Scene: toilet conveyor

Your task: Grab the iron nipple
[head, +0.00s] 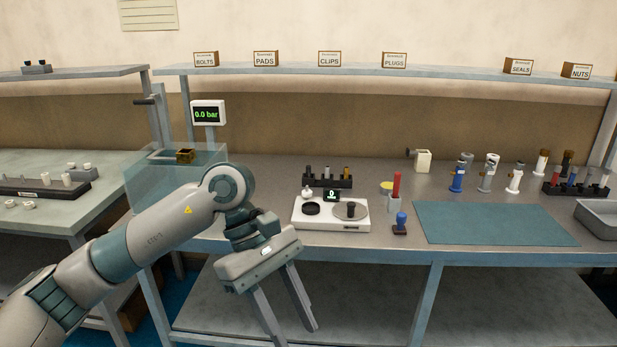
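A black rack (327,182) stands on the bench behind the scale. It holds small upright fittings: a dark one (308,171) at the left, a greyish one (327,171) in the middle and a brass-coloured one (346,172) at the right. Another small dark piece (351,209) stands on the round plate of the white scale (330,226). I cannot tell for sure which dark or grey piece is the iron nipple. My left gripper (294,332) is open and empty, pointing down in front of the bench edge, below and left of the scale. My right gripper is out of view.
A clear tank (150,195) with a brass block and a 0.0 bar display (208,113) stand at the left. A blue-handled stamp (400,224) and red-handled tool (396,186) stand right of the scale. A teal mat (494,223) is bare; several valves stand behind it.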

